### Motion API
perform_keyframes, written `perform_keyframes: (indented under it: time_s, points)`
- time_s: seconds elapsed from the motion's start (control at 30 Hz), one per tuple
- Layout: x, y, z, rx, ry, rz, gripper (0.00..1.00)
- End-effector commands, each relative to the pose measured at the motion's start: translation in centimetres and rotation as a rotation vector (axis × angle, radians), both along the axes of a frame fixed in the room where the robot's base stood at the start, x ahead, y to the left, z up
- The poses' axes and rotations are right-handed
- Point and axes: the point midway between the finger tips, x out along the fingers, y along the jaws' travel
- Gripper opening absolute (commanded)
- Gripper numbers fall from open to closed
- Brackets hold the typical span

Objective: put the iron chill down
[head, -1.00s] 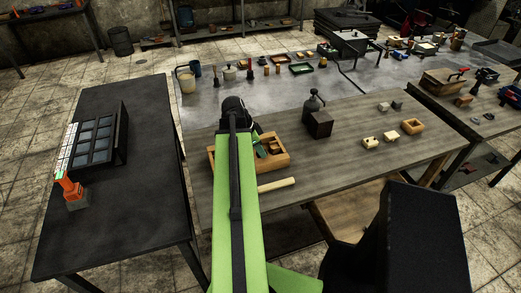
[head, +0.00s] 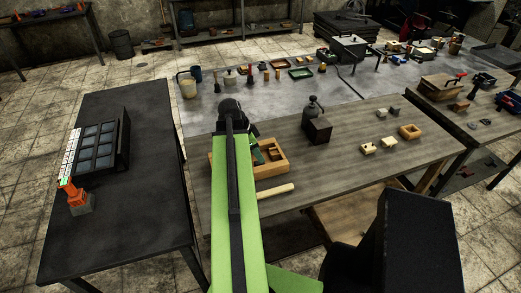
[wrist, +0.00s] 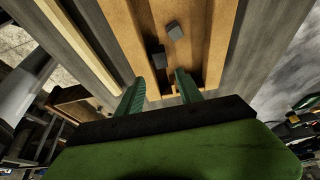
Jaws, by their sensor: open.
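My gripper (wrist: 158,86) is open, its two green fingers apart over a wooden tray (wrist: 122,38) in the wrist view. Two small dark grey blocks lie in the tray beyond the fingertips: one farther off (wrist: 174,31) and one closer (wrist: 159,57), near the gap between the fingers. Either may be the iron chill; I cannot tell which. Nothing visible is gripped. In the head view the wooden tray (head: 285,163) stands at the left part of the wooden bench, partly hidden by my green arm.
A pale wooden rod (head: 275,190) lies in front of the tray. The bench between is clear. A dark table (head: 120,220) stands left, across a gap.

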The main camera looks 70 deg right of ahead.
Motion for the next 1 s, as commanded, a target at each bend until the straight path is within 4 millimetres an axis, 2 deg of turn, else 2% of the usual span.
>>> perform_keyframes:
  time_s: [0.03,0.2,0.3,0.43,0.77,0.87,0.97,1.0]
  points:
    - [0.4,0.3,2.6,-0.001,0.001,0.002,0.43]
    - [1.7,1.2,6.5,-0.002,0.001,0.004,0.43]
    - [2.3,1.7,8.0,-0.003,0.001,0.004,0.43]
    - [2.7,1.9,8.6,-0.003,0.001,0.003,0.43]
    - [3.2,2.2,8.3,0.0,0.001,0.021,0.43]
    - [7.1,4.4,8.1,0.038,0.004,0.165,0.43]
    - [14.7,9.9,7.7,0.118,0.015,0.483,0.43]
    - [18.0,13.0,7.5,0.155,0.022,0.642,0.43]
